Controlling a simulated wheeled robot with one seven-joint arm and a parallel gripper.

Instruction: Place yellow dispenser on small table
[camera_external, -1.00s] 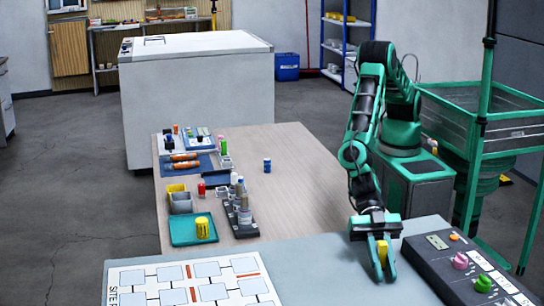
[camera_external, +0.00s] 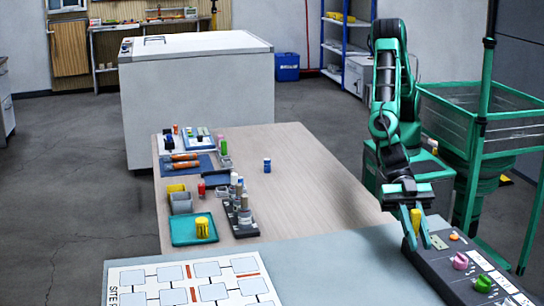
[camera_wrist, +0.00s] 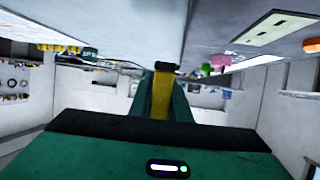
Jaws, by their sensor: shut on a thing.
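My gripper (camera_external: 415,234) is shut on a slim yellow object, taken as the yellow dispenser (camera_external: 416,219), held upright between the green fingers. In the wrist view the dispenser (camera_wrist: 161,92) shows a dark end between the fingers (camera_wrist: 162,108). The gripper is at the left end of the dark control panel (camera_external: 465,268), by the grey-blue tabletop (camera_external: 330,268). I cannot tell if the dispenser touches anything below. A wooden table (camera_external: 300,195) lies behind. Which surface is the small table is unclear.
The panel has pink and green knobs (camera_external: 483,283). A white printed board (camera_external: 190,285) lies on the near tabletop's left. A teal tray (camera_external: 180,240) bears a yellow cylinder (camera_external: 201,228). Several bottles and bins crowd the wooden table's left side; its right half is mostly clear.

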